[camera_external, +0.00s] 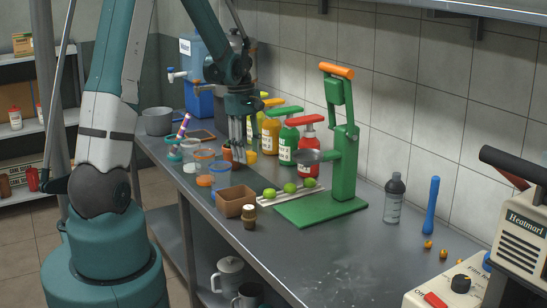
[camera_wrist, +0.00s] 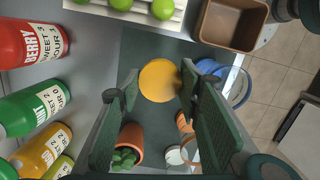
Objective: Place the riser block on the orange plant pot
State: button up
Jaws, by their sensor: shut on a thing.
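A round yellow-orange block (camera_wrist: 160,80), which I take to be the riser block, sits between my fingertips in the wrist view. My gripper (camera_wrist: 157,88) is shut on it, with one finger at each side. The orange plant pot (camera_wrist: 129,142) lies below the block in the wrist view, with a green plant showing at its lower end. The block and pot appear apart in that view. In the external view my gripper (camera_external: 239,158) points down over the bench behind the brown box. I cannot tell whether the block touches the bench.
Sauce bottles (camera_external: 288,143) stand along the wall side. The green press (camera_external: 340,165) and the limes (camera_external: 290,188) are nearer the camera. An open brown box (camera_external: 235,203) and several clear cups (camera_external: 204,165) stand near the bench's left edge.

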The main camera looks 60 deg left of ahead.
jog(key=w+a+r+p, duration=0.1)
jog(key=a+r+p, duration=0.1)
jog(key=a, duration=0.4)
jog(key=w+a+r+p, duration=0.1)
jog(key=a+r+p, duration=0.2)
jog(key=a, duration=0.4)
jog(key=w+a+r+m+p, duration=0.1)
jog(key=a+r+p, duration=0.1)
jog(key=a+r, duration=0.2)
jog(key=shift+w+a+p, duration=0.2)
jog(key=shift+a+p, duration=0.15)
jog(key=shift+a, duration=0.85)
jog(key=shift+f, duration=3.1)
jog(key=shift+f, duration=0.1)
jog(key=shift+f, duration=1.75)
jog(key=shift+f, duration=0.15)
jog(key=o, duration=0.9)
